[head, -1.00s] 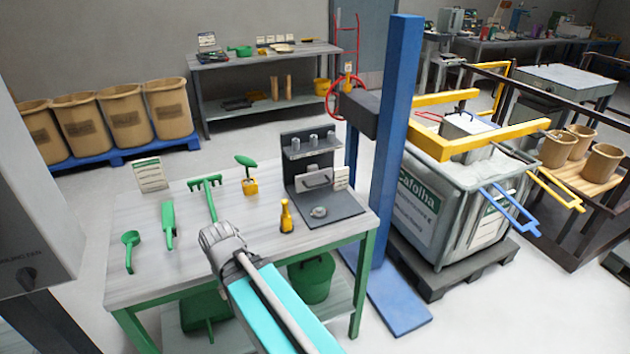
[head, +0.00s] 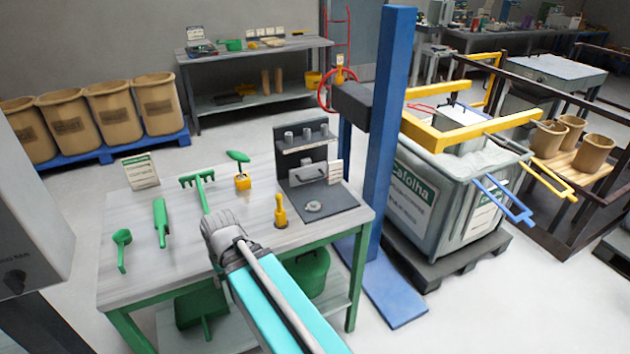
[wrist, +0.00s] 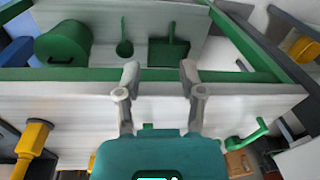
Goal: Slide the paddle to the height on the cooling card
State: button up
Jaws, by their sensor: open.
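My gripper (head: 213,226) is open and empty above the front part of the green-legged table (head: 120,292); its two spread fingers show in the wrist view (wrist: 160,78). A printed card (head: 140,171) stands at the table's back left. Another small card (head: 335,171) is at the right side of a dark upright stand (head: 300,160) with a handle on its face. I cannot tell which card is the cooling card. A flat green paddle-shaped tool (head: 160,222) lies on the table's left, apart from my gripper. I cannot tell whether it is the task's paddle.
A green ladle (head: 122,245), green rake (head: 200,185) and yellow-handled tool (head: 281,212) are on the table. A blue column (head: 390,160) rises just right of it, before a grey bin (head: 435,225). A grey panel (head: 35,190) borders the left. Floor shows front right.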

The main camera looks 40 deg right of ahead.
aim_at(315, 179)
jog(key=w+d+m+t+y+b, duration=0.1)
jog(key=w+d+m+t, duration=0.1)
jog(key=d, duration=0.4)
jog(key=w+d+m+t+y+b, duration=0.2)
jog(key=w+d+m, duration=0.1)
jog(key=d, duration=0.4)
jog(key=w+d+r+m+t+y+b, duration=0.1)
jog(key=w+d+m+t, duration=0.1)
jog(key=d, duration=0.4)
jog(key=shift+w+d+m+t+y, duration=0.3)
jog(key=shift+m+t+y, duration=0.1)
jog(key=shift+m+t, duration=0.1)
jog(key=d+r+m+t+b, duration=0.1)
jog(key=d, duration=0.3)
jog(key=d+r+m+t, duration=0.1)
jog(key=d+m+t, duration=0.1)
jog(key=d, duration=0.3)
jog(key=s+d+r+m+t+h+b, duration=0.1)
jog(key=d, duration=0.3)
jog(key=shift+d+t+b, duration=0.3)
jog(key=shift+d, duration=0.05)
jog(key=s+d+r+m+t+h+b, duration=0.1)
jog(key=s+d+r+m+t+h, duration=0.1)
jog(key=d, duration=0.9)
jog(key=shift+s+r+m+t, duration=0.4)
jog(key=shift+s+m+t, duration=0.4)
jog(key=shift+s+m, duration=0.3)
jog(key=shift+w, duration=0.1)
